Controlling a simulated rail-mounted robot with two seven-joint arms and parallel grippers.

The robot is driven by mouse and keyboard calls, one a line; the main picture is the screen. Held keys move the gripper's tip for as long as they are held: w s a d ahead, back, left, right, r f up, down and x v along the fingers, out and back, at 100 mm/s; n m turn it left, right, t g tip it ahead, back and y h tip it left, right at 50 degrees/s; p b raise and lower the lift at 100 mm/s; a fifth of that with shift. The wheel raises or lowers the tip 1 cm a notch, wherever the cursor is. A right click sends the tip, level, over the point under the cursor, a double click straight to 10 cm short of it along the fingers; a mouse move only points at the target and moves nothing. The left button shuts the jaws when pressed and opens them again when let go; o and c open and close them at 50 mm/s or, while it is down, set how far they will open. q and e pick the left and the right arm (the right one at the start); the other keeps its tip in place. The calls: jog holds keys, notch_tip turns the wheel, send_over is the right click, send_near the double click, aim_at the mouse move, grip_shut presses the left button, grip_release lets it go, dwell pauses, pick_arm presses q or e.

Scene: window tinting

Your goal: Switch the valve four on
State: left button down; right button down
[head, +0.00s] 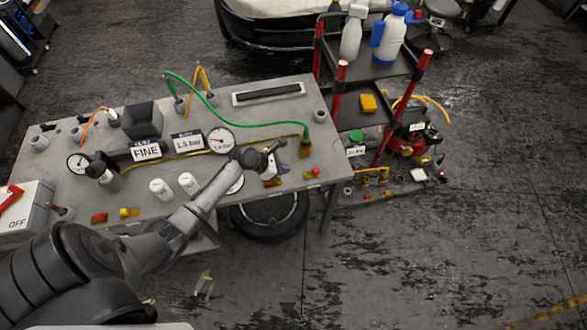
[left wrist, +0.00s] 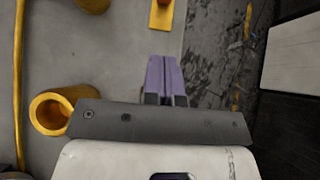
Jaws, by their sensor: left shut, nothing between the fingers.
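Small red-and-yellow valves sit along the front edge of the grey bench in the head view: one at the left (head: 100,218), a yellow one beside it (head: 128,212), a red one near my gripper (head: 271,182) and one at the right (head: 313,173). No number is readable on them, so I cannot tell which is valve four. My left gripper (head: 276,155) is shut and empty above the bench's right front part. In the left wrist view its purple fingers (left wrist: 165,75) are together. My right gripper is not in view.
The bench (head: 70,190) carries gauges (head: 221,140), a "FINE" sign (head: 146,151), a "1.5 bar" sign (head: 187,141) and a green hose (head: 240,124). Yellow fittings (left wrist: 47,113) are near my gripper.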

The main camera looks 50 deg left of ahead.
pick_arm(q)
jog(key=v, duration=0.3)
jog(key=shift+s+a+r, duration=0.15)
dwell(0.4)
